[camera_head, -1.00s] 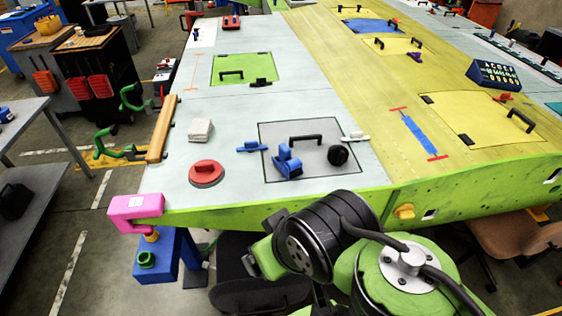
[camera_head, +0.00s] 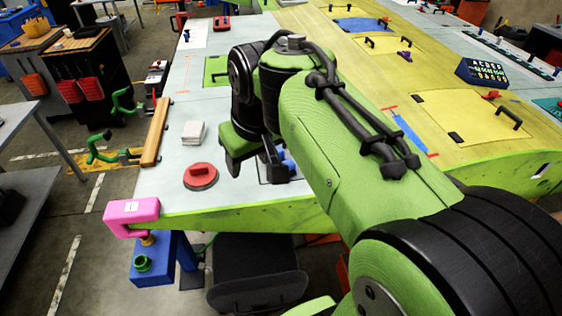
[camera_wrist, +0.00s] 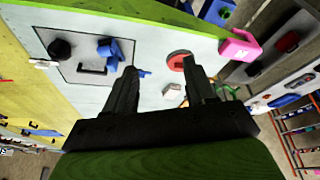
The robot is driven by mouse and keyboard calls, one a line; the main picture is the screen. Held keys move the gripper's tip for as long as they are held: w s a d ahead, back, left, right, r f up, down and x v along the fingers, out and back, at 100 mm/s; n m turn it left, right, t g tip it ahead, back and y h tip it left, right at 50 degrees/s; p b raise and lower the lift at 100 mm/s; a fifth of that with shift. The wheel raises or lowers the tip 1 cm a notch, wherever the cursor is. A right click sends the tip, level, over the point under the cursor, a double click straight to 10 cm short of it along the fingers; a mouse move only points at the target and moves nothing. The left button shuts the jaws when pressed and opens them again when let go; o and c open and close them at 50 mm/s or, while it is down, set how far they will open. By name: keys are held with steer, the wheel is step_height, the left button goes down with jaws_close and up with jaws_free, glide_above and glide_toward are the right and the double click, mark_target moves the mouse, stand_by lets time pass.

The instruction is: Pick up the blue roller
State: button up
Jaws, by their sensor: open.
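The blue roller (camera_wrist: 110,50) rests on the grey square panel (camera_wrist: 78,72) of the wing, beside a black handle, in the wrist view. In the head view my arm covers most of it, and only a bit of blue (camera_head: 289,161) shows beside my gripper. My gripper (camera_head: 254,168) is open and empty above the wing, near the panel's left side. In the wrist view the open fingers of my gripper (camera_wrist: 162,72) have nothing between them in their grip, and the roller appears left of the left finger.
A red suction disc (camera_head: 200,176) and a white block (camera_head: 193,133) lie left of my gripper. A black knob (camera_wrist: 60,48) and a white clamp (camera_wrist: 40,63) are on the panel's other side. A small blue clamp (camera_wrist: 145,73) is partly hidden. A pink clamp (camera_head: 132,213) grips the wing corner.

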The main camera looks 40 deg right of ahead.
steer(key=w+d+g, duration=0.1)
steer(key=w+d, duration=0.6)
steer(key=w, duration=0.1)
steer(key=g+p, duration=0.1)
steer(key=p, duration=0.1)
glide_toward(281, 151)
steer(key=f+b, duration=0.1)
steer(key=f, duration=0.1)
steer(key=w+f+b, duration=0.1)
steer(key=f, duration=0.1)
steer(key=shift+f, duration=0.4)
steer(key=f, duration=0.5)
steer(key=shift+w, duration=0.3)
steer(key=shift+w+d+f, duration=0.1)
steer(key=shift+w+f, duration=0.05)
steer(key=shift+f, duration=0.1)
steer(key=shift+c, duration=1)
steer(key=shift+r, duration=0.1)
steer(key=c, duration=0.7)
step_height(281, 151, up, 10)
steer(key=shift+r+p, duration=0.1)
steer(key=shift+p, duration=0.4)
